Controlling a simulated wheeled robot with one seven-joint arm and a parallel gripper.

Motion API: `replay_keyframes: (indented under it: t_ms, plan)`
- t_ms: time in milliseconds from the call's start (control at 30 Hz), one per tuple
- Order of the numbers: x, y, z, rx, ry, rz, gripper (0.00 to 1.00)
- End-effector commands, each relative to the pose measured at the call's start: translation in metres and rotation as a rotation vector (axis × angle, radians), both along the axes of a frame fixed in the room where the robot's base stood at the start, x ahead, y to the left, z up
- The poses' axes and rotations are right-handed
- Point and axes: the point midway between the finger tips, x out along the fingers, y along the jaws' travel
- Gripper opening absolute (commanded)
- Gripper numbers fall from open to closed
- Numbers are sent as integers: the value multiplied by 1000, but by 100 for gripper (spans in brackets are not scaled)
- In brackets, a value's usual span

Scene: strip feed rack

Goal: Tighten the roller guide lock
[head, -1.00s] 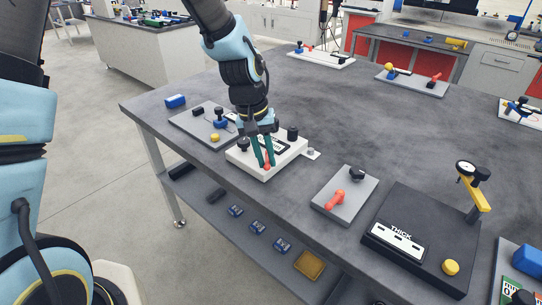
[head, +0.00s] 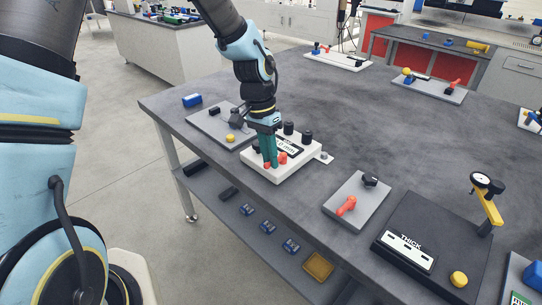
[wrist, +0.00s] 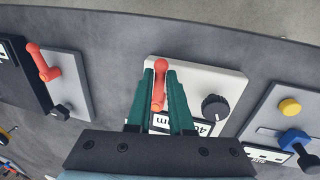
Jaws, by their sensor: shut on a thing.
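A white unit (head: 262,174) on the table carries a red lever (head: 283,158), black knobs (head: 307,136) and a display reading in mm. My gripper (head: 269,164) points down over its front part, with dark green fingers. In the wrist view, the fingers (wrist: 160,72) are shut around the red lever (wrist: 159,88), one on each side. The lever's round end shows between the fingertips. The white unit (wrist: 208,78) and a ridged black knob (wrist: 215,107) show beside them. The display is partly hidden by my gripper. Which part is named the roller guide lock is not labelled.
A grey plate (head: 366,188) with another red lever (head: 347,206) stands to the right, then a dark THICK gauge block (head: 428,225) with a yellow arm. A grey plate (head: 205,119) with a yellow knob (head: 230,138) is close on the left.

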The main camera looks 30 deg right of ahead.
Motion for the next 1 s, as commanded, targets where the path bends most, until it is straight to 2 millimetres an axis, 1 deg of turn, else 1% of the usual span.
replay_keyframes:
  t_ms: [433,467,700,1000]
  plan:
    - [1,0,0,0,-1,-9,0]
    - [1,0,0,0,-1,-9,22]
    - [1,0,0,0,-1,-9,49]
    - [1,0,2,0,-1,-8,49]
